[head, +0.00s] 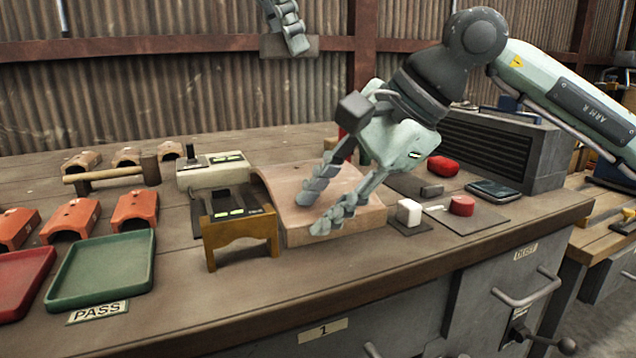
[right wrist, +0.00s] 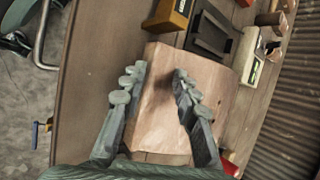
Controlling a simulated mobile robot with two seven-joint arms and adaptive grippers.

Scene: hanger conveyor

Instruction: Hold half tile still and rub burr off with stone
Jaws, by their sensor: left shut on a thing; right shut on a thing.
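The half tile (head: 272,190) is a large, pinkish, gently curved piece lying on the bench, and it fills the middle of the right wrist view (right wrist: 156,110). My right gripper (head: 318,210) reaches down over it and is shut on it; its two fingers are spread over the tile's top and front side, and the exact contacts are unclear. My left gripper (head: 294,42) is high at the top of the head view, well above and behind the tile. It is shut on a grey-brown block (head: 272,46), seemingly the stone, clear of the tile. No burr can be made out.
Left of the tile stand a yellow wooden stand (head: 240,238) and a pale device (head: 213,174). A green tray (head: 103,268), a red tray (head: 22,280) and several orange tiles (head: 72,217) lie further left. A white block (head: 409,212) and a red button (head: 461,205) stand close on the right.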

